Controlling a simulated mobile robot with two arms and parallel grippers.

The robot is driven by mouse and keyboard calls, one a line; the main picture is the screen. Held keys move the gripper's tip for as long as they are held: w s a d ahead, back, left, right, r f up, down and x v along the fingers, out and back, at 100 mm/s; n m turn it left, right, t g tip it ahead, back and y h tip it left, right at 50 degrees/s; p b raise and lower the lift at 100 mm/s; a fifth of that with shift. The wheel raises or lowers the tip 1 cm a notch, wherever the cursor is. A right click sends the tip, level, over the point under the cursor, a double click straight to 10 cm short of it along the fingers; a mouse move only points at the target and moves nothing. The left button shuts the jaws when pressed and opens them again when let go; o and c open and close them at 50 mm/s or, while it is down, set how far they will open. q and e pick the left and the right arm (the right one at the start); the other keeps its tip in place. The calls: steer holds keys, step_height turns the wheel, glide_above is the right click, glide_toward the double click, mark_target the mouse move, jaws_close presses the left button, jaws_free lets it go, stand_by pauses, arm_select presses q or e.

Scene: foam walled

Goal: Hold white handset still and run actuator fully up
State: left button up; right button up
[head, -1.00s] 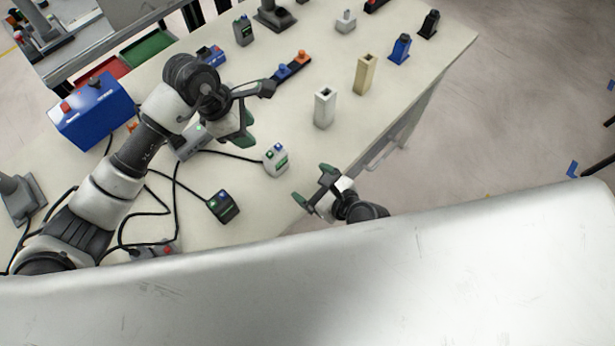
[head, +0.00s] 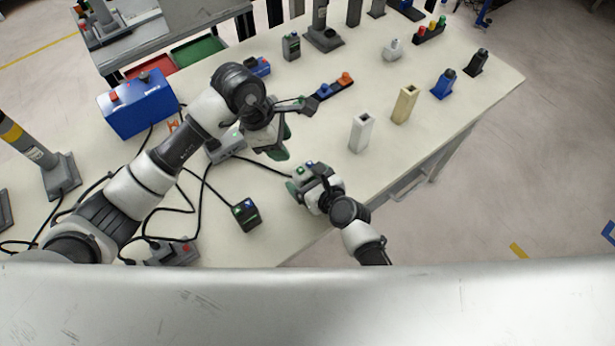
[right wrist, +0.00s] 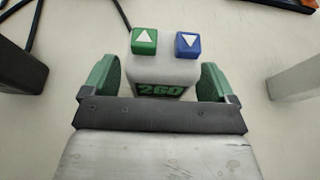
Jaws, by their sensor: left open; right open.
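The white handset (right wrist: 165,72) lies on the table in the right wrist view, with a green up-arrow button (right wrist: 144,41), a blue down-arrow button (right wrist: 188,44) and a green "260" display. My right gripper (right wrist: 160,82) is open, its green-padded fingers on either side of the handset with small gaps showing. In the head view the right gripper (head: 306,189) partly covers the handset (head: 305,169). My left gripper (head: 291,130) is open and empty, above the table, up and left of the handset. I cannot tell which actuator column belongs to this handset.
A black handset (head: 246,214) lies left of my right gripper. A grey box (head: 226,146) with cables is under my left arm. A blue box (head: 137,104) stands at the left. White (head: 361,133) and tan (head: 404,104) posts stand at the right. An actuator column (head: 40,150) stands far left.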

steer(key=c, duration=1)
arm_select(q)
jaws_close()
arm_select(e)
steer(key=shift+c, duration=0.4)
stand_by(0.8)
